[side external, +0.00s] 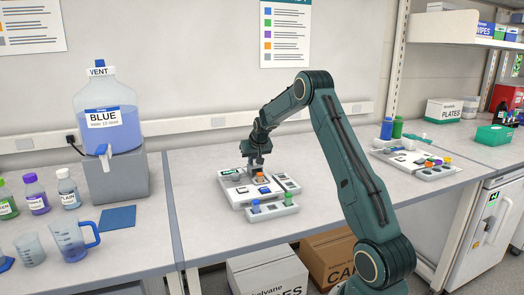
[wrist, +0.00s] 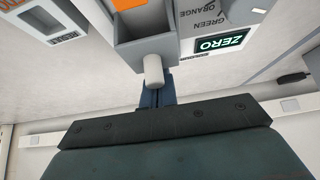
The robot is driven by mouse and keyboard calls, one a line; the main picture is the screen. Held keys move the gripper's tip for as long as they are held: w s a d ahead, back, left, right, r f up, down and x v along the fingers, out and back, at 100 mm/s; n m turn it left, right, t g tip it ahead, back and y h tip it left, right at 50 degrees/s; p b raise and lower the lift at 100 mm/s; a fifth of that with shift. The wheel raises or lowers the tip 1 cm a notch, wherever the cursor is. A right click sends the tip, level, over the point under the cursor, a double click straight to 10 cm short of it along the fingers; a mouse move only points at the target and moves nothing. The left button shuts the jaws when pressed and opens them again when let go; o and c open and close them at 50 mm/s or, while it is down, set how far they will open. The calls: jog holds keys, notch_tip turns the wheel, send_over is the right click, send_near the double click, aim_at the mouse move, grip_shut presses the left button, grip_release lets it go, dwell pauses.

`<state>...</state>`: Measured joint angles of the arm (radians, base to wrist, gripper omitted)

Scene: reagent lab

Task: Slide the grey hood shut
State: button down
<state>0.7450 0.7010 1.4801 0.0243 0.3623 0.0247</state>
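The grey hood (wrist: 150,50) shows as a grey box-like part on the white station in the wrist view, with an orange area at its upper edge. A pale rounded knob (wrist: 153,68) stands out from it. My gripper (wrist: 157,90) has its narrow blue fingers close together and looks shut, right by the knob. The knob hides the fingertips, and I cannot tell whether they touch it. In the side view, my gripper (side external: 257,160) is low over the back of the white station (side external: 233,191); the hood is too small to make out there.
The station carries a dial and a lit ZERO display (wrist: 222,42). Blue and orange vials stand in its front rack (side external: 272,209). A second station (side external: 407,160) is at right. A blue jug (side external: 105,125), reagent bottles (side external: 36,195) and beakers (side external: 70,240) stand on the left bench.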

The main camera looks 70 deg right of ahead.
aim_at(256, 166)
jog(key=shift+s+a, duration=0.5)
dwell(0.4)
jog(key=shift+s+a, duration=1.05)
jog(key=shift+a, duration=0.05)
jog(key=shift+s+a, duration=0.25)
dwell(0.4)
jog(key=shift+w+d, duration=0.2)
jog(key=shift+d, duration=0.05)
jog(key=shift+w+d, duration=0.2)
dwell(0.3)
